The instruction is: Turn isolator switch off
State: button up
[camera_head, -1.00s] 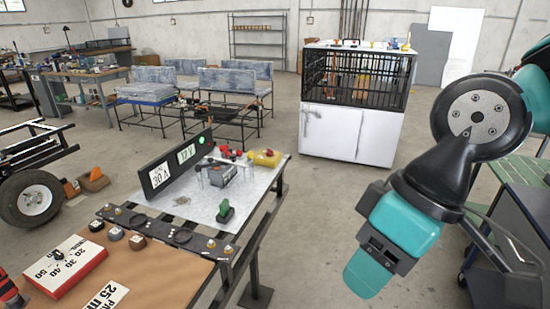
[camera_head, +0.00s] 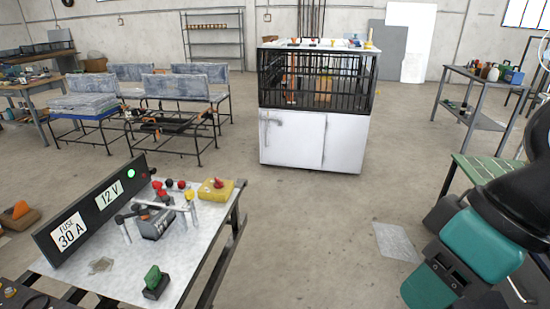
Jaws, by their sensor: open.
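A yellow box with a red knob on top (camera_head: 217,190), which looks like the isolator switch, sits at the back right of the metal-topped bench (camera_head: 190,250). The knob's exact setting is too small to read. My arm shows at the lower right as teal and black links, well to the right of the bench. My gripper is not in view, so its jaws and anything between them are hidden from me.
Left of the yellow box stand a grey device with red and black knobs (camera_head: 155,222) and silver posts. A black panel (camera_head: 90,212) reads FUSE 30 A and 12 V, with a lit green lamp. A green switch (camera_head: 153,279) stands in front. Open floor (camera_head: 310,230) lies right of the bench.

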aim_at(218, 184)
jog(key=z, duration=0.2)
jog(key=i, duration=2)
jog(key=u, duration=0.8)
jog(key=i, duration=1.05)
jog(key=u, duration=0.45)
